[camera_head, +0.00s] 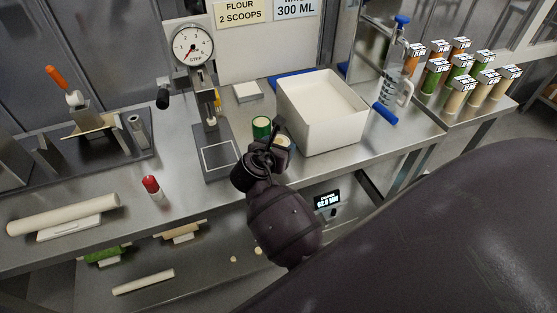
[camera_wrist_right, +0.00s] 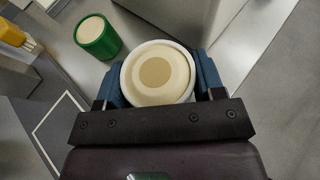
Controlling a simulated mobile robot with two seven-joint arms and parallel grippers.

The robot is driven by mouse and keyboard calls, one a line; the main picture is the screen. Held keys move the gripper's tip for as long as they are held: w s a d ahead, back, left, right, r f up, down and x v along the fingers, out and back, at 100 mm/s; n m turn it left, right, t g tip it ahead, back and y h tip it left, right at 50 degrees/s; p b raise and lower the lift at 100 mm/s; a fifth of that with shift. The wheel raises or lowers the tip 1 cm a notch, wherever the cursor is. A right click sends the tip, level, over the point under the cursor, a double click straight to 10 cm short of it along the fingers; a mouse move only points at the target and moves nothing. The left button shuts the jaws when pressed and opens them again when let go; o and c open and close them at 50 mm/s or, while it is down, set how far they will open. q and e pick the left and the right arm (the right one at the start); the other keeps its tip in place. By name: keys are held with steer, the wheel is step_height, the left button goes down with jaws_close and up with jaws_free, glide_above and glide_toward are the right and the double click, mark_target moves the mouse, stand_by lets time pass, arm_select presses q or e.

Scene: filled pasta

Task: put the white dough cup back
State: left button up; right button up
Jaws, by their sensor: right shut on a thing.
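The white dough cup (camera_wrist_right: 158,73) is between the two blue fingers of my right gripper (camera_wrist_right: 160,85) in the right wrist view. It is round, with cream dough and a darker disc in its middle. In the head view my right gripper (camera_head: 270,142) reaches over the counter, and only a small pale part of the cup (camera_head: 283,141) shows beside it. The gripper is shut on the cup. Whether the cup touches the counter cannot be told. My left gripper is not in view.
A green cup (camera_head: 261,127) stands just left of the white cup; it also shows in the right wrist view (camera_wrist_right: 97,37). A large white box (camera_head: 318,139) stands close on the right. The dial press (camera_head: 193,45) is on the left. A red-capped bottle (camera_head: 151,186) stands near the front edge.

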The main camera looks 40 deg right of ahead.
steer(key=shift+f+b, duration=0.5)
steer(key=shift+f, duration=1.9)
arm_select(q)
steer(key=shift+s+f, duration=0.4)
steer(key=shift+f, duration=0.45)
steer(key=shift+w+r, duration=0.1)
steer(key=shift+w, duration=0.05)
arm_select(e)
steer(key=shift+f, duration=0.1)
steer(key=o, duration=1.1)
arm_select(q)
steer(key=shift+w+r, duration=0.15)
